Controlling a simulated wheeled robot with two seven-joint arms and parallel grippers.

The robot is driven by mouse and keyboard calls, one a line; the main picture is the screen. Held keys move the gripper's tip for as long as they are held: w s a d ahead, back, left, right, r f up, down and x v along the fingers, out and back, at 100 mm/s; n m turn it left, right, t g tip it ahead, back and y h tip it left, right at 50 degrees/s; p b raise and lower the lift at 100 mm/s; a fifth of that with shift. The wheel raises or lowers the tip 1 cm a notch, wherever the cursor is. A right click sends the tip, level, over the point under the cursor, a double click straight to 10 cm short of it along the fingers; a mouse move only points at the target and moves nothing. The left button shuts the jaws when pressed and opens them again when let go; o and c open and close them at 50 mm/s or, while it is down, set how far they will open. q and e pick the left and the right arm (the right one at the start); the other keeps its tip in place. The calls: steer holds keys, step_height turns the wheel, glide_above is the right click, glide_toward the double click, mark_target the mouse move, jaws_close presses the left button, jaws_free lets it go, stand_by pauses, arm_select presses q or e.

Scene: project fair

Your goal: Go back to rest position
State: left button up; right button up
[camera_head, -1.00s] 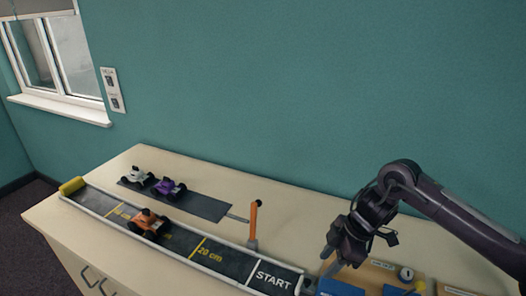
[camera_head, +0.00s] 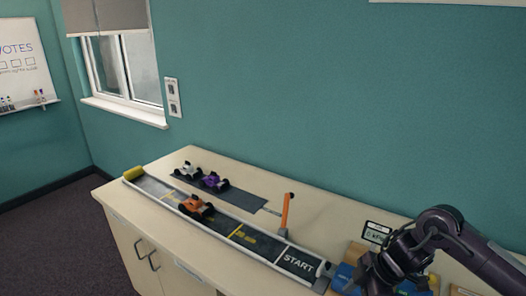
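My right gripper (camera_head: 372,281) is at the lower right, pointing down over the blue items at the right part of the cabinet top. Its fingertips are small and partly lost against the dark parts, so its opening is unclear. My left gripper is not in view. An orange car (camera_head: 196,206) sits on the dark track (camera_head: 262,243), left of the 20 cm line. A white car (camera_head: 187,171) and a purple car (camera_head: 213,181) stand on a dark mat (camera_head: 240,199) behind the track.
The pale cabinet (camera_head: 123,213) stands against the teal wall. An orange post (camera_head: 286,213) rises beside the track near START. A yellow roller (camera_head: 132,173) lies at the track's far end. A small display (camera_head: 377,233) and a wooden board (camera_head: 354,255) are close to my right arm.

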steer(key=a+m+t+y, duration=0.15)
steer(key=a+t, duration=0.35)
steer(key=a, duration=1.2)
steer(key=s+d+f+m+g+h, duration=0.35)
steer(key=s+d+m+h, duration=0.25)
steer(key=s+d+m, duration=0.9)
steer(key=s+f+n, duration=0.2)
steer(key=s+f, duration=0.1)
steer(key=f, duration=2.7)
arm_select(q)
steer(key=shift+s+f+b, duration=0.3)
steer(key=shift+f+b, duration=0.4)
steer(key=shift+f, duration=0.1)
arm_select(e)
steer(key=s+d+f+g, duration=0.1)
steer(key=s+d+f, duration=0.1)
steer(key=s+f, duration=0.8)
steer(key=s+d+f+g, duration=0.1)
steer(key=s+d+f, duration=0.1)
steer(key=s+f, duration=0.8)
steer(key=shift+s+d+f, duration=0.15)
steer(key=shift+s, duration=0.15)
